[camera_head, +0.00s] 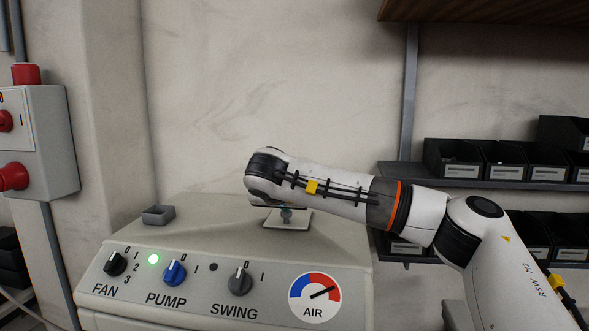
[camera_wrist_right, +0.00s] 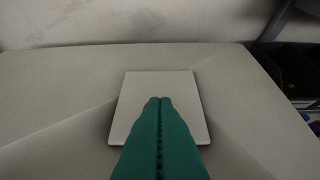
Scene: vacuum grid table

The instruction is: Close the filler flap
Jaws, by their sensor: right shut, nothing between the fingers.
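The filler flap (camera_wrist_right: 135,88) is a pale square plate on top of the beige machine. In the right wrist view it lies about flat, with its near edge showing a little thickness. In the head view the flap (camera_head: 300,222) shows partly under my right wrist. My right gripper (camera_wrist_right: 159,99) has green fingers shut together with nothing between them. Its fingertips are over the middle of the flap; I cannot tell whether they touch it. In the head view the right gripper (camera_head: 287,214) points down at the flap and is mostly hidden. My left gripper is not in view.
The machine top (camera_head: 205,225) is clear around the flap except for a small grey open box (camera_head: 158,214) at its left. The front panel has FAN (camera_head: 115,264), PUMP (camera_head: 174,273) and SWING (camera_head: 240,282) knobs and an AIR gauge (camera_head: 315,298). Shelved black bins (camera_head: 455,158) stand at right.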

